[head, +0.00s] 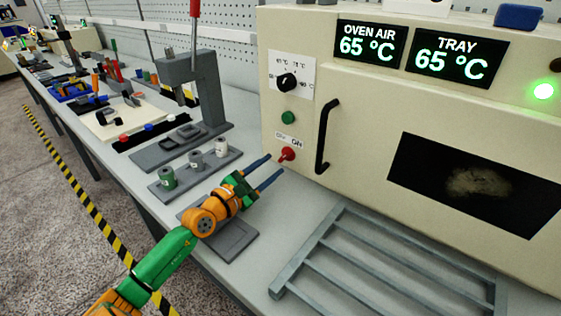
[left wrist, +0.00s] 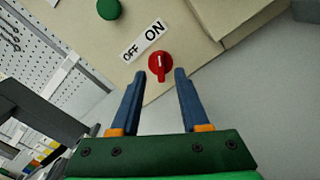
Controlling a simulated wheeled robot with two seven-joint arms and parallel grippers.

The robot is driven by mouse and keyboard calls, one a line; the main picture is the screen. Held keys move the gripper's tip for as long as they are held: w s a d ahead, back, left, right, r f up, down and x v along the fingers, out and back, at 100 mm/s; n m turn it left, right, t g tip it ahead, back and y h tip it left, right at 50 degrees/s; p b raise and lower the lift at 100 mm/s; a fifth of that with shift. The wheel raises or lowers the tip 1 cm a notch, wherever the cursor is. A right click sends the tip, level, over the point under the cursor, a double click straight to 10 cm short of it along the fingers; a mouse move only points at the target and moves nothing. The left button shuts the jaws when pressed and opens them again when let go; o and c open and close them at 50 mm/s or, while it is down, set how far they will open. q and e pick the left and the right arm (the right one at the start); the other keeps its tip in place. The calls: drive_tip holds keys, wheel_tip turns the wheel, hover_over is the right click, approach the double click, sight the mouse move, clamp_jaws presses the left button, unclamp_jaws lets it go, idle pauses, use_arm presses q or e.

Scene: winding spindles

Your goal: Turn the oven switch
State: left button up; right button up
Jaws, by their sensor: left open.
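The oven (head: 380,60) fills the right of the head view. Its red switch (head: 287,154) sits low on the front panel, under an OFF/ON label (head: 289,141). In the left wrist view the red switch (left wrist: 160,67) shows ahead of the fingertips, with its white mark pointing roughly toward the ON side. My left gripper (head: 275,170) is open, with its two blue fingers pointing at the switch. In the left wrist view the left gripper (left wrist: 160,75) has the switch centred near the gap between its tips. Whether they touch it is unclear. My right gripper is out of view.
Above the switch are a green button (head: 288,118) and a black dial (head: 287,82). A black door handle (head: 327,136) stands to the right. A grey rack (head: 380,262) lies on the bench in front. A tray with small pots (head: 195,172) and a press (head: 205,95) stand left.

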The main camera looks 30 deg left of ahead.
sight(283, 157)
use_arm(q)
drive_tip(key=shift+w+d, duration=0.2)
drive_tip(key=shift+w, duration=1.75)
clamp_jaws()
